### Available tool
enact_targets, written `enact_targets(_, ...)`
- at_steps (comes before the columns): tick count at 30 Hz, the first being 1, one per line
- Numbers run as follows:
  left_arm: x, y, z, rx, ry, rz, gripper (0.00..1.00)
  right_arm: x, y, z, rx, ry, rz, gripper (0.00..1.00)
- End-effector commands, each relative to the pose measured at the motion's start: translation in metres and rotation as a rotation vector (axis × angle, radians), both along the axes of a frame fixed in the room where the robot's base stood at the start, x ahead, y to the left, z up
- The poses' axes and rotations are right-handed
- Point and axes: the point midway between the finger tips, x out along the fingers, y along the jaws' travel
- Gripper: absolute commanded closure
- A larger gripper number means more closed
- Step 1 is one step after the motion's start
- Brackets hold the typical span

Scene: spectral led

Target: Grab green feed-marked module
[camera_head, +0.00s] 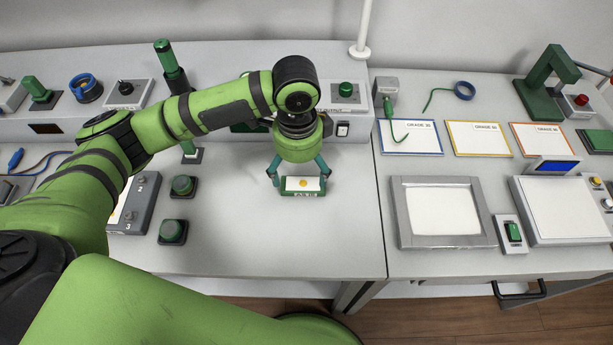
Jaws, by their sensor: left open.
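The green module (303,192) lies flat on the left bench, with a white top, a yellow-orange round spot in its middle and small lettering on its front edge that I cannot read surely. My left gripper (301,180) is over the module, pointing down, with one open finger at each end of it. I cannot tell whether the fingers touch it. My right gripper is not in view.
Two dark green knobs on black bases (172,231) stand left of the module. A long grey instrument (352,130) runs behind it. The right bench holds a grey framed tray (407,232) and grade cards (479,139). Bare bench (290,240) lies in front of the module.

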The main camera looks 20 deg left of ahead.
Motion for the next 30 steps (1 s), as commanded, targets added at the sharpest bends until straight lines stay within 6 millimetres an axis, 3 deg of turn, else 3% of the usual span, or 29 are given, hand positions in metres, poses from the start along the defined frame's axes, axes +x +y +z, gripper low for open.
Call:
enact_targets(10, 0.001, 0.004, -0.03, 0.01, 0.007, 0.0, 0.1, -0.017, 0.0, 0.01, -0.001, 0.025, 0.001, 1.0)
enact_targets(18, 0.002, 0.005, -0.066, 0.008, 0.003, -0.002, 0.1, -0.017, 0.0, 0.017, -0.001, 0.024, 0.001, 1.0)
enact_targets(26, 0.002, 0.004, -0.069, 0.007, 0.001, -0.004, 0.1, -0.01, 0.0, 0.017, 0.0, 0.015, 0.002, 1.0)
enact_targets(30, 0.002, 0.004, -0.069, 0.008, 0.001, -0.003, 0.66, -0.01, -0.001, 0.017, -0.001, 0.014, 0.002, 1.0)
